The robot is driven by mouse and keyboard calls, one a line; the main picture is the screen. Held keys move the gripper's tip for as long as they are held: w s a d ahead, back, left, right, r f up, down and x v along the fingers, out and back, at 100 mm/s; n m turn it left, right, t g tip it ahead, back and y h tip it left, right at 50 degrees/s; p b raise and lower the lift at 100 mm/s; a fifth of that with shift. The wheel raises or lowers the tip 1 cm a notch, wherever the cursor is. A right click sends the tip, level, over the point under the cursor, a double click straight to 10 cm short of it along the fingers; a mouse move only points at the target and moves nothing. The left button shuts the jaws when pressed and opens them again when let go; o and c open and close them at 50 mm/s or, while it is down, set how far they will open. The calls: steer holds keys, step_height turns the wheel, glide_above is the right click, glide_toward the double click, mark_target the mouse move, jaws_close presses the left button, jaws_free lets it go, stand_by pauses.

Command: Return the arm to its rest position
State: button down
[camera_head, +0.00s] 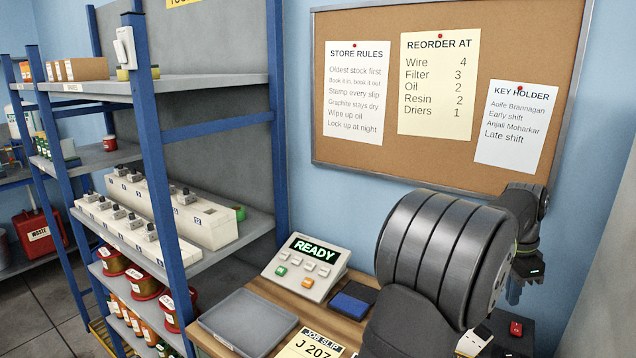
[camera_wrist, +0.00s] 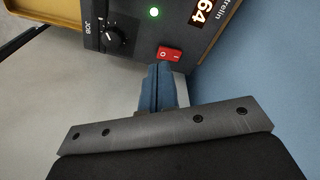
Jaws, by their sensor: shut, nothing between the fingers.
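My gripper (camera_head: 514,292) shows at the right in the head view, at the end of my arm, above the dark unit with a red switch. In the wrist view its blue-grey fingers (camera_wrist: 156,88) are together with nothing between them. The fingertips appear close below the red rocker switch (camera_wrist: 169,54) in that picture; I cannot tell whether they touch it. My arm hides part of the bench in the head view.
A control box (camera_head: 305,268) reading READY, a grey tray (camera_head: 248,322), a blue pad (camera_head: 353,300) and a job slip (camera_head: 310,345) are on the wooden bench. Blue-framed shelves (camera_head: 200,85) stand at the left. A cork board (camera_head: 400,160) hangs on the wall behind my arm.

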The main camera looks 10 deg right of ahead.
steer(key=shift+s+a+f+n, duration=0.1)
steer(key=shift+s+a+n, duration=0.05)
steer(key=shift+a+n, duration=0.6)
steer(key=shift+s+a+f+n, duration=0.1)
steer(key=shift+a+n, duration=0.4)
steer(key=shift+n, duration=0.35)
steer(key=c, duration=0.9)
jaws_free()
steer(key=o, duration=0.3)
steer(key=shift+r, duration=0.15)
steer(key=o, duration=0.6)
steer(key=shift+s+d+r+n, duration=0.1)
steer(key=shift+s+r+n, duration=0.35)
steer(key=shift+r, duration=0.15)
steer(key=shift+s+d+r+n, duration=0.1)
steer(key=shift+s+r+n, duration=0.3)
steer(key=shift+r, duration=0.2)
steer(key=s+r+n+y, duration=0.1)
steer(key=s+r+n, duration=0.4)
steer(key=r+n, duration=0.25)
steer(key=shift+m+t, duration=0.4)
steer(key=shift+m, duration=0.1)
steer(key=f, duration=0.9)
steer(key=shift+a+f, duration=0.4)
